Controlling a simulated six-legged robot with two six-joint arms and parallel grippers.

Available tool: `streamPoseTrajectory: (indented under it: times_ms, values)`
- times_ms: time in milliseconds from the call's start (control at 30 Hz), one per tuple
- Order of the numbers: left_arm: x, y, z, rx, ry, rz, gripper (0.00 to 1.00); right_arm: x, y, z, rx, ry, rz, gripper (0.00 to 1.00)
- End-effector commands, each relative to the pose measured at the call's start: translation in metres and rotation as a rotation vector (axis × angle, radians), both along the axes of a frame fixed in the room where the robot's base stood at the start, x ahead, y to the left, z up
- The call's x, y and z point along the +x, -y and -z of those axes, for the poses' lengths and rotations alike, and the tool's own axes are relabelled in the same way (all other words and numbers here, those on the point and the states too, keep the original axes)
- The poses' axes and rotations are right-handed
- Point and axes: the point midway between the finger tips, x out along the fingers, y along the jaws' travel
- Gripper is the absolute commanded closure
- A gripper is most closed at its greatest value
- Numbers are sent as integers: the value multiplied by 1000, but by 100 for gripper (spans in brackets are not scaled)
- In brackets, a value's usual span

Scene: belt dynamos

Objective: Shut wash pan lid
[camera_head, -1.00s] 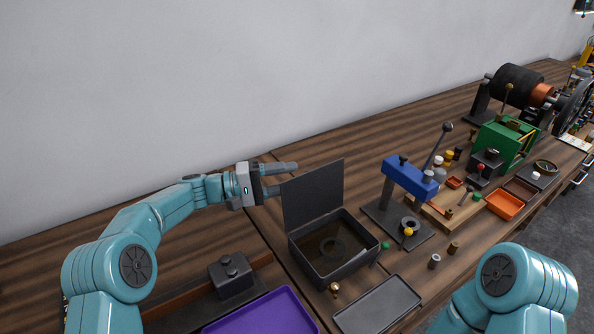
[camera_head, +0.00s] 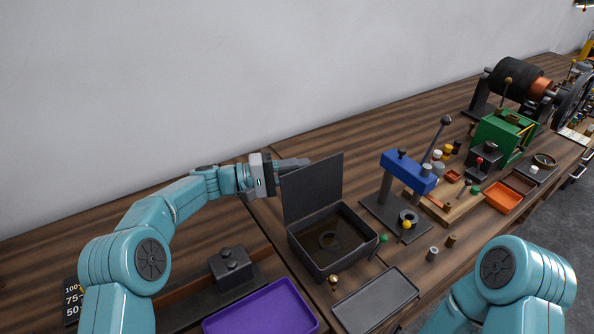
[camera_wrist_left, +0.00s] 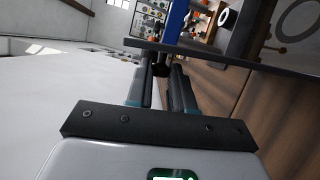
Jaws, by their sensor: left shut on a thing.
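The wash pan (camera_head: 305,250) is a dark open box on the bench, with liquid and a ring-shaped thing inside. Its dark lid (camera_head: 313,190) stands about upright along the pan's back left side. My left gripper (camera_head: 296,164) is at the lid's upper left, behind it. In the left wrist view, my left fingers (camera_wrist_left: 165,78) are shut on a small black knob (camera_wrist_left: 160,69) at the dark panel of the lid (camera_wrist_left: 230,58). Part of the grip is hidden. My right gripper is out of view.
A purple tray (camera_head: 262,312) and a grey tray (camera_head: 376,302) lie in front of the pan. A brass knob-like piece (camera_head: 333,282) stands near the pan's front. A blue-armed press (camera_head: 408,172) stands to the right. A dark block (camera_head: 231,266) is at left.

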Motion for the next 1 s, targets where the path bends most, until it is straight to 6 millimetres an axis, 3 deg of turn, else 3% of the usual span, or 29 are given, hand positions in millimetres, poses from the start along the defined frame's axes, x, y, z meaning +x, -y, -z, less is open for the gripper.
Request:
streamPoseTrajectory:
  times_ms: [267, 600, 1000]
  values:
    - [-13, 8, 2, 73, 116, -2, 100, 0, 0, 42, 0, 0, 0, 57]
    - [-44, 29, 0, 243, 376, -1, 100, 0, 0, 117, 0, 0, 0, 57]
    - [-81, 53, 9, 454, 692, -3, 100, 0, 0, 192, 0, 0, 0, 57]
